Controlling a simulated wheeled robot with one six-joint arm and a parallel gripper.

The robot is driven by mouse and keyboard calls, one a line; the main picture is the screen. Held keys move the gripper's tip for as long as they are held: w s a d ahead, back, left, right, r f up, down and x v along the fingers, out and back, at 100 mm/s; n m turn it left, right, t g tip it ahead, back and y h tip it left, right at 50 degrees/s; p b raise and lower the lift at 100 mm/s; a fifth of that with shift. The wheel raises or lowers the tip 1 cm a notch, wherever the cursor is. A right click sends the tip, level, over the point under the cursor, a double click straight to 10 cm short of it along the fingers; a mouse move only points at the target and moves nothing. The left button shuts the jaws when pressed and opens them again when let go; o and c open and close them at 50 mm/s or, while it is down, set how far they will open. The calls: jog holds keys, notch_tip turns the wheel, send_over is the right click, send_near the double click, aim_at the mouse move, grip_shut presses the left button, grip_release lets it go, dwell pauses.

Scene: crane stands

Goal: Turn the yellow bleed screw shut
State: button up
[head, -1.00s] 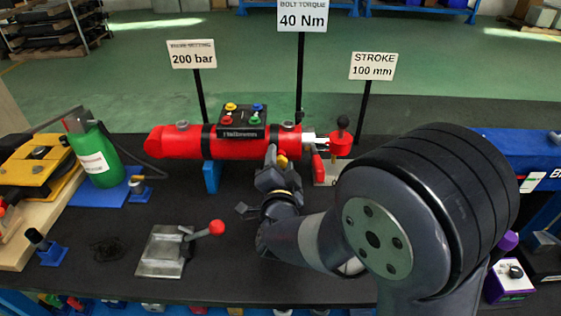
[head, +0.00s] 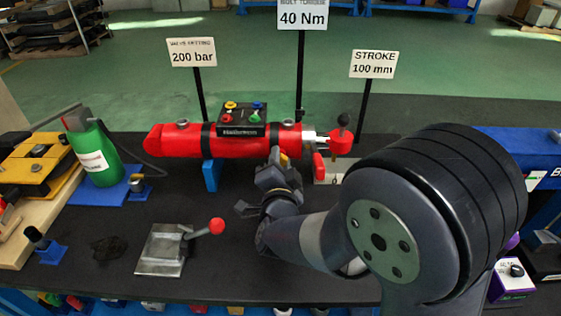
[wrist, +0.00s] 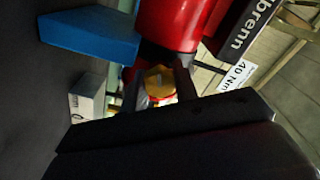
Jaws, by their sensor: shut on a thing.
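The yellow bleed screw (wrist: 158,82) sits low on the red cylinder (head: 180,141), near its right end. In the wrist view its rounded yellow head shows between the two fingers. My gripper (wrist: 160,88) is shut on it from the front. In the head view my gripper (head: 277,160) reaches up to the cylinder's front face, and only a sliver of the screw (head: 285,160) shows beside the finger. The screw's thread and seat are hidden, so I cannot tell how far in it is.
A blue support (head: 210,174) stands under the cylinder, left of my gripper. A black box with coloured knobs (head: 240,119) sits on top. A metal block with a red-knobbed lever (head: 165,248) lies in front. A green bottle (head: 94,155) stands at left.

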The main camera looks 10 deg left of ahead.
jog(key=shift+f+b, duration=0.15)
jog(key=shift+b, duration=0.2)
jog(key=m+b, duration=0.2)
jog(key=b, duration=0.1)
jog(key=shift+f+b, duration=0.2)
jog(key=shift+b, duration=0.15)
jog(key=m+b, duration=0.2)
jog(key=b, duration=0.1)
jog(key=m+b, duration=0.6)
jog(key=b, duration=0.2)
jog(key=m+b, duration=0.6)
jog(key=shift+r+m, duration=0.1)
jog(key=shift+m, duration=0.2)
jog(key=m+b, duration=0.3)
jog(key=m, duration=0.2)
jog(key=shift+r+b, duration=0.1)
jog(key=shift+b, duration=0.3)
jog(key=shift+m, duration=0.4)
jog(key=o, duration=1)
jog(key=shift+r, duration=0.1)
